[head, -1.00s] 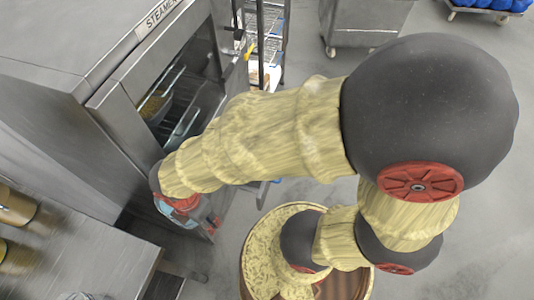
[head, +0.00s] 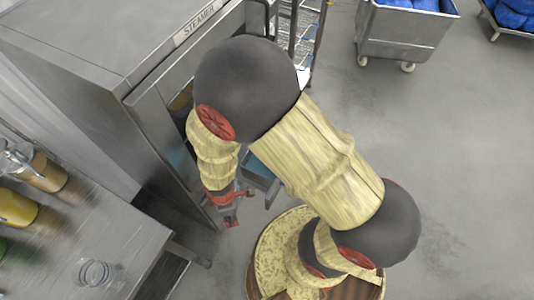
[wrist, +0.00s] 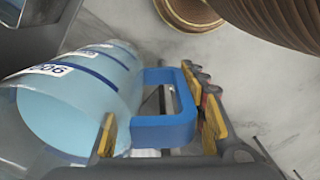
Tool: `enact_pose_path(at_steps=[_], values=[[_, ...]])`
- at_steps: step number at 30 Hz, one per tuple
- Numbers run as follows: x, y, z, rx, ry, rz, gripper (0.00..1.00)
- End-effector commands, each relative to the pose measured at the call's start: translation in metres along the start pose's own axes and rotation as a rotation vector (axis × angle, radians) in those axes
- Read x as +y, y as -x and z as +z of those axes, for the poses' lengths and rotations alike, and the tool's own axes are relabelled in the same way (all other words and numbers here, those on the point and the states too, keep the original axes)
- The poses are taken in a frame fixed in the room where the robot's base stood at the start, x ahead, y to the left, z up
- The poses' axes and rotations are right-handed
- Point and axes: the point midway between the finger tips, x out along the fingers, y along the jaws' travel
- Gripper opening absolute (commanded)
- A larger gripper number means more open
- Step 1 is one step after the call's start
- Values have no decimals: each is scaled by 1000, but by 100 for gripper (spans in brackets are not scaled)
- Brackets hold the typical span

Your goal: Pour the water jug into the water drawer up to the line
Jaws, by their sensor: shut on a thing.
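The water jug (wrist: 75,95) is a clear, pale-blue vessel with white labels, dark blue bands and a thick blue handle (wrist: 168,128). My gripper (wrist: 160,122) is shut on that handle, its yellow pads on either side. In the head view my gripper (head: 231,208) is low beside the steamer's front, and my arm hides most or all of the jug. A grey, open-topped drawer (head: 264,181) with some blue sticks out right of my gripper; it looks like the water drawer. Its line is not visible. I cannot tell the jug's tilt or water level.
The steamer (head: 100,45) stands at the left. A steel table (head: 130,235) at lower left holds a clear round container (head: 93,272) and several jars. A wire rack (head: 300,35) and a cart (head: 405,35) stand behind. Floor to the right is clear.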

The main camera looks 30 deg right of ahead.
Motion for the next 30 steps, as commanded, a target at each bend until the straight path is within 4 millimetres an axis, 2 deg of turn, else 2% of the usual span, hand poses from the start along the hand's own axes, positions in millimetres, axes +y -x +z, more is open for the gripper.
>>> enact_pose_path(at_steps=[18, 24, 30], values=[[42, -84, 2, -17, -563, 23, 0], [61, -105, 1, -19, -747, 32, 0], [78, -118, -1, -18, -893, 36, 0]])
